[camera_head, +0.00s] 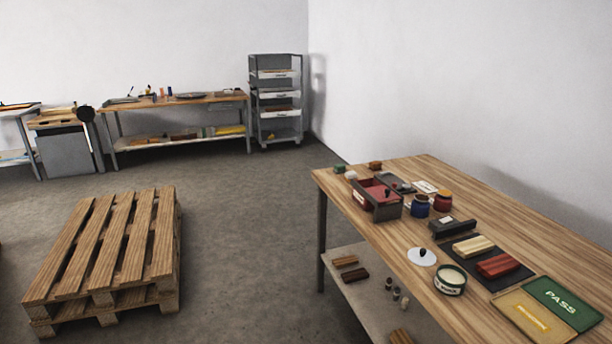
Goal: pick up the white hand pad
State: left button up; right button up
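A flat white disc with a small dark knob (422,257) lies on the wooden workbench (530,240) at right, near its front edge. It looks like the white hand pad, though it is too small to be sure. It lies beside an open round tin (450,280) with pale contents and a green-and-white label. Neither of my grippers is in view.
On the bench, a dark mat (510,282) bears a cream block (473,246) and a red block (499,265). A green PASS board (562,304), jars (442,201) and a dark open box (387,211) are nearby. A wooden pallet (110,250) stands on the floor at left.

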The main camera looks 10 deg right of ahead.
aim_at(349, 175)
jog(key=i+z, duration=0.3)
jog(key=i+j+z, duration=0.15)
jog(key=i+z, duration=0.15)
jog(key=i, duration=0.15)
jog(key=z, duration=0.25)
jog(key=i+j+z, duration=0.3)
jog(key=j+z, duration=0.3)
jog(key=i+j+z, duration=0.1)
jog(key=j+z, duration=0.2)
jog(key=j, duration=0.1)
